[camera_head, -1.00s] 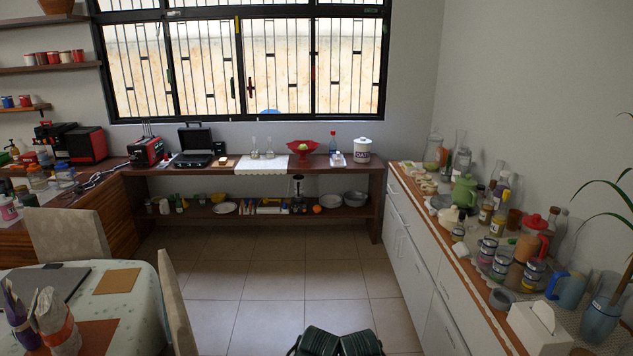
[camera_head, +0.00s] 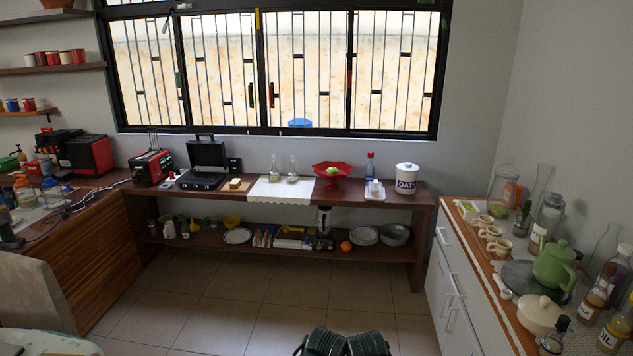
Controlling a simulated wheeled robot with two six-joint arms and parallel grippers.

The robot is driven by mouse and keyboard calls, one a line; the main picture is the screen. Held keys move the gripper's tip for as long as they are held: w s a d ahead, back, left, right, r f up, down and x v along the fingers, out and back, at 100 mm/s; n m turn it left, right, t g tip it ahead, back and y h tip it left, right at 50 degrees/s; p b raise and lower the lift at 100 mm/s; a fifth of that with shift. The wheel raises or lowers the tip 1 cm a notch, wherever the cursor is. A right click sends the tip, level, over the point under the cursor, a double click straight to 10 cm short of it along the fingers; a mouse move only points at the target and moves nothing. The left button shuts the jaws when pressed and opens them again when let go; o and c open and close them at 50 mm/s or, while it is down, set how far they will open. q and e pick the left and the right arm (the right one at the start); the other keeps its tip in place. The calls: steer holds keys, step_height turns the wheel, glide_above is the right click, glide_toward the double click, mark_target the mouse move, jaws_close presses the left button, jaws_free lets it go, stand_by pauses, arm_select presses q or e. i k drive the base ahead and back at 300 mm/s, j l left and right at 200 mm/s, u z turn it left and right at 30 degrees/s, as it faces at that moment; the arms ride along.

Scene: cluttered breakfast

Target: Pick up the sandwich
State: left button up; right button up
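I cannot make out a sandwich for certain. A small light-brown item on a board (camera_head: 236,185) lies on the back counter, just right of an open black press-like appliance (camera_head: 203,165); it is too small to tell whether it is the sandwich. Neither of my grippers can be made out; only dark ribbed parts, seemingly my own, show at the bottom centre. Nothing of mine touches the counter.
The back counter (camera_head: 402,202) also holds a red toaster-like machine (camera_head: 151,167), a red fruit bowl (camera_head: 332,170) and an oats canister (camera_head: 406,179). A crowded counter runs along the right. A chair (camera_head: 35,290) stands at left. The tiled floor (camera_head: 225,320) ahead is clear.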

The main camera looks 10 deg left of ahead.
mark_target(235, 183)
steer(key=i+l+u, duration=0.1)
steer(key=i+u, duration=0.3)
steer(key=i, duration=1.4)
steer(key=i+j, duration=0.25)
steer(key=i, duration=0.25)
steer(key=i+j+z, duration=0.1)
steer(key=i+j, duration=0.15)
steer(key=i, duration=0.25)
steer(key=i+j, duration=0.3)
steer(key=i, duration=0.2)
steer(key=i+j+z, duration=0.1)
steer(key=j, duration=0.25)
steer(key=i+j, duration=0.25)
steer(key=i+j+z, duration=0.15)
steer(key=j, duration=0.35)
